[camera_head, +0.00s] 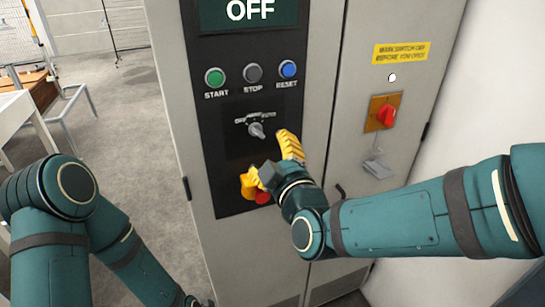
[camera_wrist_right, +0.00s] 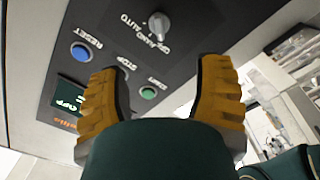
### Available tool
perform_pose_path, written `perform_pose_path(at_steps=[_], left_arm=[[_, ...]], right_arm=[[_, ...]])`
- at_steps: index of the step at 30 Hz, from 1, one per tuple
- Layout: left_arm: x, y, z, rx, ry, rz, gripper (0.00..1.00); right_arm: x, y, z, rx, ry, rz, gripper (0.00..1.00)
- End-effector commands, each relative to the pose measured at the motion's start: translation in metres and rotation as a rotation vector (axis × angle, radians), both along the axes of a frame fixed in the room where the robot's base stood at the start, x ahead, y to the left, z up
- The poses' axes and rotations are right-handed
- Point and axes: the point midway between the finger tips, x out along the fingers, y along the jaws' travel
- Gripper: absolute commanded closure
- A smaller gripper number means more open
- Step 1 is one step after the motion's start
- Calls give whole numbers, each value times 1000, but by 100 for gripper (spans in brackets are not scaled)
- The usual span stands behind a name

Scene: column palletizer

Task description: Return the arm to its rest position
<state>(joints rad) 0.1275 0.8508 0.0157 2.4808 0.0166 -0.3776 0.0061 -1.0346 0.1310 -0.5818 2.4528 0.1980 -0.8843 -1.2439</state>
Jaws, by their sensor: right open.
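My right gripper (camera_head: 270,165) is open and empty in front of the control panel (camera_head: 222,150), just below the grey selector knob (camera_head: 256,130). In the wrist view its two yellow fingers (camera_wrist_right: 160,95) are spread apart, with nothing between them but the panel behind. The selector knob also shows in the wrist view (camera_wrist_right: 158,25), clear of the fingers. My right arm (camera_head: 400,220) reaches in from the right across the cabinet. My left arm (camera_head: 60,200) hangs low at the left, and its gripper is out of view.
The grey cabinet (camera_head: 340,240) carries green (camera_head: 215,77), grey (camera_head: 253,73) and blue (camera_head: 288,69) buttons under a display (camera_head: 249,12) reading OFF. A red button (camera_head: 263,198) is partly hidden by my gripper. A red rotary switch (camera_head: 386,116) sits right. Open floor (camera_head: 135,130) lies left.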

Motion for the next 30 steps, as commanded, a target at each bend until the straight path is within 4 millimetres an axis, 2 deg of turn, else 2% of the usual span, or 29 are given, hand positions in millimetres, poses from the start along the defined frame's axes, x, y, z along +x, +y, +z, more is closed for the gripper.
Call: perform_pose_path(at_steps=[13, 17, 20, 23, 24, 27, 30], left_arm=[[0, 0, 0, 0, 0, 0, 53], [0, 0, -1, 0, 1, 0, 53], [-1, 0, -3, 0, 2, -1, 53], [-2, 0, -6, 0, 3, -2, 53], [-2, 0, -7, -1, 4, -3, 53], [-2, -1, -9, -2, 6, -4, 53], [-3, -1, -12, -2, 7, -6, 53]], right_arm=[[-6, -2, -1, -1, 2, 1, 35], [0, -4, -21, 9, 59, -5, 35], [7, -9, -62, 37, 173, -20, 35], [13, -20, -120, 95, 343, -55, 35], [13, -25, -145, 124, 417, -73, 35], [8, -38, -206, 207, 605, -131, 35], [-6, -51, -267, 305, 796, -207, 35]])
